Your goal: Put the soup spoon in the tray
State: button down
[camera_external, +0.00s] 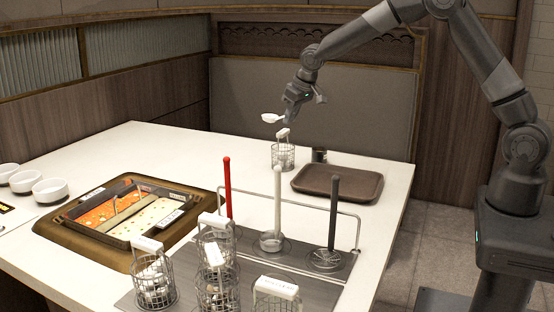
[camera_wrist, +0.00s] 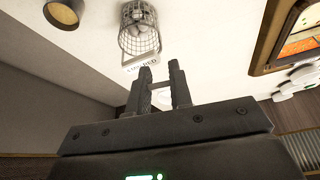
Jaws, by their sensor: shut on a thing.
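My gripper (camera_external: 290,108) is shut on the white soup spoon (camera_external: 271,118) and holds it in the air above the far part of the table. The spoon's bowl sticks out to the left of the jaws; its handle is mostly hidden by them. In the wrist view, my gripper (camera_wrist: 160,75) shows a small part of the white spoon (camera_wrist: 162,98) between its fingers. The brown tray (camera_external: 336,183) lies empty on the table, to the right of and lower than my gripper.
A wire basket (camera_external: 283,157) with a white label stands just below the spoon, and also shows in the wrist view (camera_wrist: 139,40). A dark cup (camera_external: 320,156) stands behind the tray. Upright ladles, more baskets and a hotpot (camera_external: 60,232) fill the nearer table.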

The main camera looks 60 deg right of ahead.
jog(key=s+d+r, duration=0.3)
jog(key=s+d, duration=0.4)
jog(key=s, duration=0.6)
jog(key=s+d+f+n, duration=0.1)
jog(key=s+f, duration=0.1)
jog(key=s, duration=0.6)
jog(key=s+f+n, duration=0.1)
jog(key=s+f, duration=0.1)
jog(key=s, duration=0.6)
send_over(353, 188)
jog(key=s, duration=0.1)
jog(key=shift+y, duration=0.4)
jog(key=shift+s+f, duration=0.2)
jog(key=shift+f, duration=7.75)
jog(key=c, duration=1.8)
grip_release()
jog(key=shift+f, duration=0.15)
jog(key=o, duration=0.5)
